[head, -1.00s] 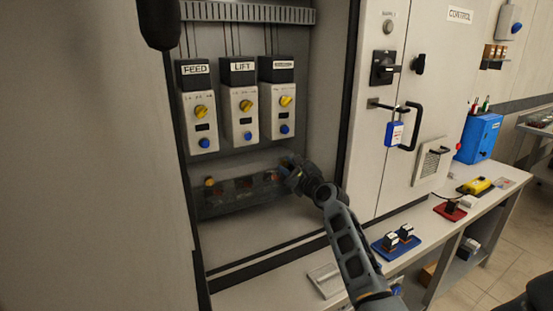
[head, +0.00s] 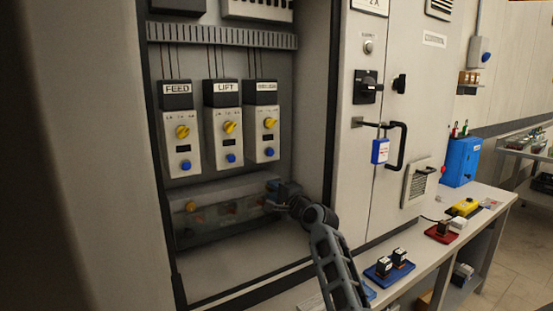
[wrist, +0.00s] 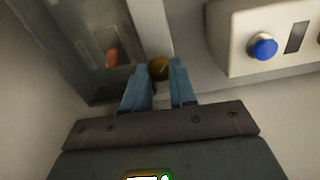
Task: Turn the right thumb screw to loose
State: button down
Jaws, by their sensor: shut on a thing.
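The right thumb screw (wrist: 159,69) is a round brass knob at the edge of a clear cover. In the wrist view it sits between the tips of my gripper's two blue fingers (wrist: 160,84), and my gripper is shut on it. In the head view my gripper (head: 274,192) is at the right end of the clear cover (head: 222,232), low in the cabinet, and hides the right screw. The left thumb screw (head: 191,206) shows as a yellowish knob at the cover's upper left. I cannot tell how far the right screw is turned.
Several grey units with yellow knobs, such as the LIFT unit (head: 227,138), stand just above the cover. Their blue buttons (wrist: 262,47) are close to my gripper. The cabinet door (head: 348,130) stands at the right. A bench (head: 410,262) with blue and red trays lies beyond.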

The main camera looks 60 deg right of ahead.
jog(key=n+b, duration=0.3)
jog(key=n, duration=0.1)
jog(key=n+b, duration=0.2)
jog(key=n, duration=0.3)
jog(key=n+b, duration=0.3)
jog(key=n, duration=0.1)
jog(key=shift+f+n+b, duration=0.25)
jog(key=shift+n+b, duration=0.1)
jog(key=shift+n, duration=0.05)
jog(key=n+b, duration=0.3)
jog(key=n, duration=0.3)
jog(key=shift+w+f+b, duration=0.1)
jog(key=shift+f+b, duration=0.05)
jog(key=shift+b, duration=0.15)
jog(key=n+b, duration=0.3)
jog(key=n, duration=0.3)
jog(key=shift+n, duration=0.4)
jog(key=c, duration=1.2)
grip_release()
jog(key=shift+d, duration=0.1)
jog(key=shift+o, duration=1.4)
jog(key=shift+r, duration=0.35)
